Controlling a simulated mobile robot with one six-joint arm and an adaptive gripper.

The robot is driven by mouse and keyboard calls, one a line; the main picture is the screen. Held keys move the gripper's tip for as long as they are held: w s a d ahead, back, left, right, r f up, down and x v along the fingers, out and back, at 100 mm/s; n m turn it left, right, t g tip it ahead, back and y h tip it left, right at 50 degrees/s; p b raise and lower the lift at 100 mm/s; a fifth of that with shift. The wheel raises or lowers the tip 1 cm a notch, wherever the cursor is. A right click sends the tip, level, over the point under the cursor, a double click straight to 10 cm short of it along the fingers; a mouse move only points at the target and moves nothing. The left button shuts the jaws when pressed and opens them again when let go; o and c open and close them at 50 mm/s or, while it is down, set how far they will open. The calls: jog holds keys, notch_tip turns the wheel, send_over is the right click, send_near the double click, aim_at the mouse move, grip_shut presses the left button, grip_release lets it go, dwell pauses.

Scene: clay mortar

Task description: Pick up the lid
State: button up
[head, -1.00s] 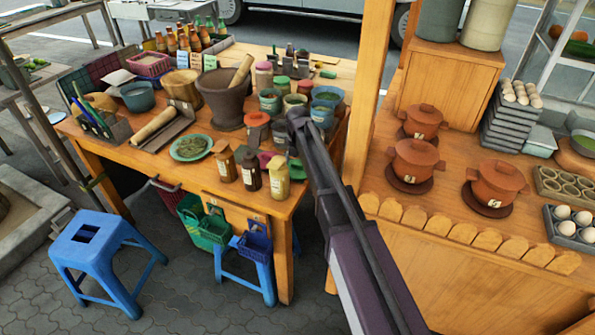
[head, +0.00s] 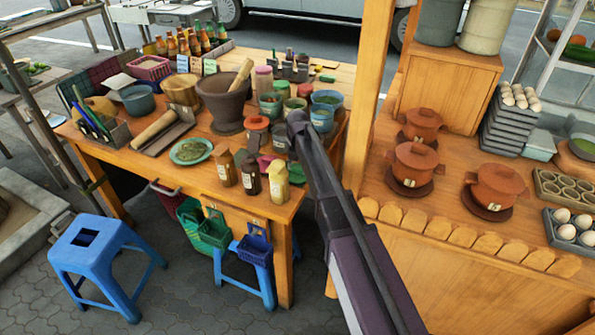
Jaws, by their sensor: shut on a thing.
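My gripper (head: 290,146) is at the end of my dark arm, low among the jars on the right part of the wooden table (head: 240,205). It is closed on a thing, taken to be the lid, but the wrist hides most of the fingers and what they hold. An orange-red lid (head: 257,123) sits on a jar just left of my gripper. A grey tin (head: 279,136) stands right beside the gripper. A small reddish piece (head: 265,160) lies below and left of it, partly covered.
A dark mortar with pestle (head: 222,98) stands to the left. Three small bottles (head: 251,175) stand at the table's front edge. A wooden post (head: 368,90) and a counter with clay pots (head: 412,163) are farther right.

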jog(key=shift+r, duration=0.1)
notch_tip(320, 180, up, 10)
jog(key=p, duration=1)
dwell(0.7)
notch_tip(320, 180, up, 16)
jog(key=p, duration=1.7)
send_over(298, 167)
jog(key=shift+a+r, duration=0.1)
jog(key=shift+r, duration=0.1)
jog(key=shift+s, duration=0.1)
